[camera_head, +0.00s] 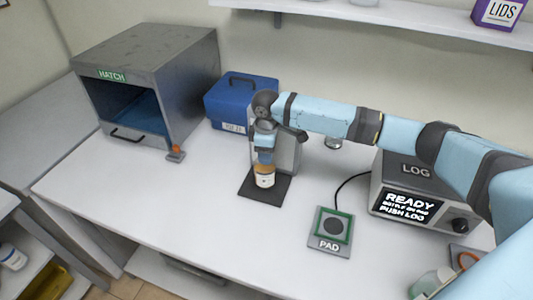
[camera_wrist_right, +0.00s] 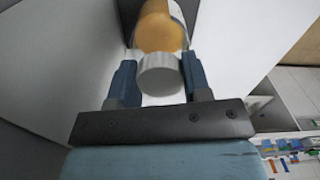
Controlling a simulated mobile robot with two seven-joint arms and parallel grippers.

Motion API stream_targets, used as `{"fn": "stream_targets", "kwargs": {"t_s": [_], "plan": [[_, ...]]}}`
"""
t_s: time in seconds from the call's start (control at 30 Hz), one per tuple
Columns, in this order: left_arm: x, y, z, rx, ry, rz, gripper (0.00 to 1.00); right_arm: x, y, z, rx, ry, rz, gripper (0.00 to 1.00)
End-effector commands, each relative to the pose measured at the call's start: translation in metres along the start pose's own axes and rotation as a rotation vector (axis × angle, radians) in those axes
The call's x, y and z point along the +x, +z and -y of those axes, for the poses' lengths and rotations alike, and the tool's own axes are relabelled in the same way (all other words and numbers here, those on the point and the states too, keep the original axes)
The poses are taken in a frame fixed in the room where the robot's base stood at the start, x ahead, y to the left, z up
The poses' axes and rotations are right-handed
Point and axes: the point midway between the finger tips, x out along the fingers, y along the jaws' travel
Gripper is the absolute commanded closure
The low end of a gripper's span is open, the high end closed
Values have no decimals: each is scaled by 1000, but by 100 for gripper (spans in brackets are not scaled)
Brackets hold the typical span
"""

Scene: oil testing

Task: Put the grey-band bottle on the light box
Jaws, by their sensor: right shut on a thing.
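An amber bottle with a white label (camera_head: 265,181) is held upright over the dark base plate (camera_head: 276,198) of a grey upright stand (camera_head: 289,155). This stand looks like the light box, though no label on it shows. My right gripper (camera_head: 265,157) is shut on the upper part of the bottle. A grey band cannot be made out. Whether the bottle's bottom touches the plate is hard to tell. My left gripper is not in view.
A pad (camera_head: 331,230) and a LOG device (camera_head: 411,185) reading "READY" stand to the right. The grey hatch box (camera_head: 150,58) and a blue case (camera_head: 240,101) stand at the back left. Another bottle (camera_head: 432,283) is at the lower right. The table's front left is clear.

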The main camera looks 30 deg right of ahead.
Motion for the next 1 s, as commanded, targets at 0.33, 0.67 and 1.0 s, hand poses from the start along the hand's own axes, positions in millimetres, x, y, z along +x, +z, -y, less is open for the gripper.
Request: {"fn": "stream_targets", "kwargs": {"t_s": [0.33, 0.67, 1.0], "plan": [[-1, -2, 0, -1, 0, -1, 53, 12, 0, 0, 0, 2, -2, 100], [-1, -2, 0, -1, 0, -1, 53, 14, 0, 0, 0, 1, 0, 30], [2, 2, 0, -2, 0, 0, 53, -5, 0, 0, -1, 2, -2, 30]]}}
